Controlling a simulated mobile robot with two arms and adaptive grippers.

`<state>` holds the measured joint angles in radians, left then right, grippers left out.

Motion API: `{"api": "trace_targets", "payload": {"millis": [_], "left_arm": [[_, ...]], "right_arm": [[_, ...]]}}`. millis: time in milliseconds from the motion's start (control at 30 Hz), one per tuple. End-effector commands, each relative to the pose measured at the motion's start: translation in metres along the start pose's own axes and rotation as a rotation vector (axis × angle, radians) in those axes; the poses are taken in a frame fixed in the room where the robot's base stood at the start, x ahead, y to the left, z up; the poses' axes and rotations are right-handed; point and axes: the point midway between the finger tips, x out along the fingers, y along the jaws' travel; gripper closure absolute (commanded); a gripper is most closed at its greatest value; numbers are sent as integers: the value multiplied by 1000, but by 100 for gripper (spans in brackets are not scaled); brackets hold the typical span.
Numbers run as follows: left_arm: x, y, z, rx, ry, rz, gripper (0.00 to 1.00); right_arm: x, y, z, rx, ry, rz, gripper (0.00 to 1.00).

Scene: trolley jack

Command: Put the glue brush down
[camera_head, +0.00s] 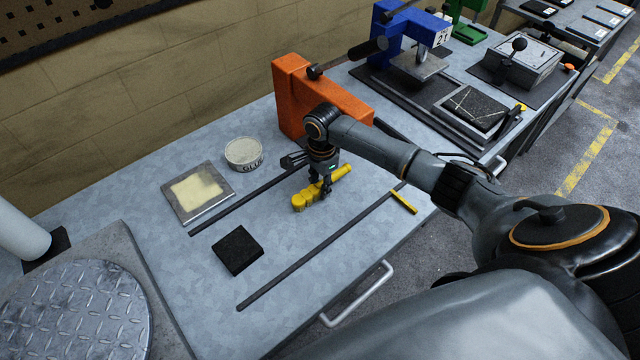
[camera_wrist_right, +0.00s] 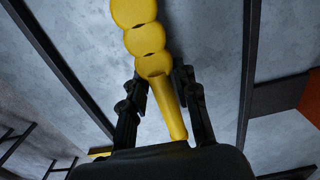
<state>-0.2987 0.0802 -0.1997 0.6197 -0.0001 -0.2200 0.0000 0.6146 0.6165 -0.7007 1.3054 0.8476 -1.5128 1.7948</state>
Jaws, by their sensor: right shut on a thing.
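My right gripper (camera_head: 325,190) is shut on a yellow tool (camera_head: 305,201), which I take to be the glue brush. In the head view the tool lies roughly level, low over the grey table between two dark rails; I cannot tell if it touches the table. In the right wrist view the fingers (camera_wrist_right: 160,95) sit on both sides of the yellow tool (camera_wrist_right: 146,40). Its thick, lobed end points away and its thin end runs back towards the palm. My left gripper is not in view.
A glue tin (camera_head: 243,155) and a glue-smeared plate (camera_head: 197,192) stand left of the gripper. A black block (camera_head: 237,250) lies nearer. A small yellow piece (camera_head: 403,202) lies by the right rail. An orange machine (camera_head: 290,90) stands behind.

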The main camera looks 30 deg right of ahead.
Motion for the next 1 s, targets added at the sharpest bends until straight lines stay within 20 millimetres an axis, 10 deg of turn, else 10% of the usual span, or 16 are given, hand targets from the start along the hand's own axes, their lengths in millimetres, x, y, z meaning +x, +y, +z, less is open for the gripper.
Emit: {"api": "trace_targets", "payload": {"millis": [367, 400, 500, 1000], "left_arm": [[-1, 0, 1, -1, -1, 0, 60], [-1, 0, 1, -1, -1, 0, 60], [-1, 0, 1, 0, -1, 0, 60], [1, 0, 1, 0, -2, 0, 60]], "right_arm": [[4, 0, 0, 0, -1, -1, 100], [4, 0, 0, 0, -1, -1, 66], [4, 0, 0, 0, -1, -1, 48], [-17, -1, 0, -1, 0, -3, 48]]}}
